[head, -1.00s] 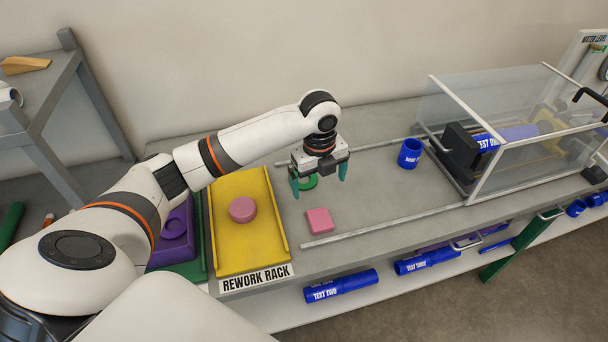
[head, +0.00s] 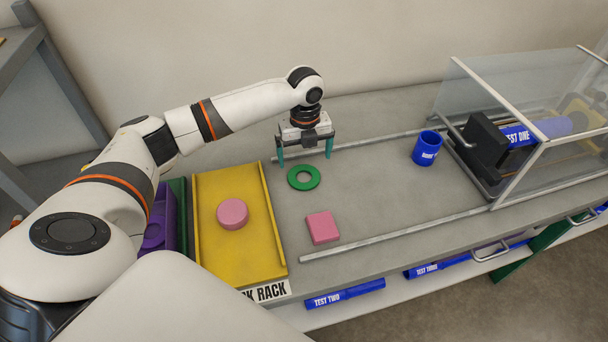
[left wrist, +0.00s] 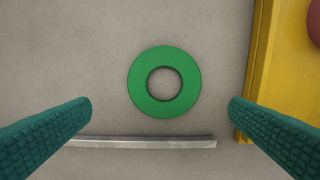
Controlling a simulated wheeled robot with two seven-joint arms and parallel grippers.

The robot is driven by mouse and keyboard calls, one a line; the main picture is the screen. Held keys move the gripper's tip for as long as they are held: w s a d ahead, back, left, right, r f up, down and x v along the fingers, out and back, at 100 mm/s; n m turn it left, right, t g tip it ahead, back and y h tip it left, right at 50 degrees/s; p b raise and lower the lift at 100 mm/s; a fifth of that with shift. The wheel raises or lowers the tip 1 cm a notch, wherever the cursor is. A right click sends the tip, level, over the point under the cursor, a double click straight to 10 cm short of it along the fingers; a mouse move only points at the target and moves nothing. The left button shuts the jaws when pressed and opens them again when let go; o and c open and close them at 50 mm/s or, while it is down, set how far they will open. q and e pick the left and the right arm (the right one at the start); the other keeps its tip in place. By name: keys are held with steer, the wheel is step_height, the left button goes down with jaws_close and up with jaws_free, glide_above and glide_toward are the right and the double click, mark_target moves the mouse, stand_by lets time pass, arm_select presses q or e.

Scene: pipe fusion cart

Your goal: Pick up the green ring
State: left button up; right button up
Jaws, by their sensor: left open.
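The green ring (head: 304,177) lies flat on the grey bench top, just right of the yellow tray. It is fully visible, with bare bench through its hole. My left gripper (head: 305,155) is open and empty, pointing down above the bench, slightly behind the ring in the head view. In the left wrist view the ring (left wrist: 164,82) sits centred between and beyond the two teal fingers (left wrist: 160,112), with no finger touching it. My right gripper is not in view.
The yellow tray (head: 268,236) holds a pink disc (head: 233,214). A pink square block (head: 323,228) lies in front of the ring. A metal rail (head: 385,145) runs behind it. A blue cup (head: 427,148) and a clear-walled enclosure (head: 500,75) stand to the right.

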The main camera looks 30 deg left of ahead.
mark_target(303, 177)
arm_select(q)
steer(key=f, duration=0.1)
steer(key=f+p, duration=0.1)
steer(key=f, duration=0.2)
steer(key=shift+s+f, duration=0.15)
steer(key=shift+s, duration=0.25)
steer(key=shift+f, duration=0.3)
steer(key=shift+w+f, duration=0.1)
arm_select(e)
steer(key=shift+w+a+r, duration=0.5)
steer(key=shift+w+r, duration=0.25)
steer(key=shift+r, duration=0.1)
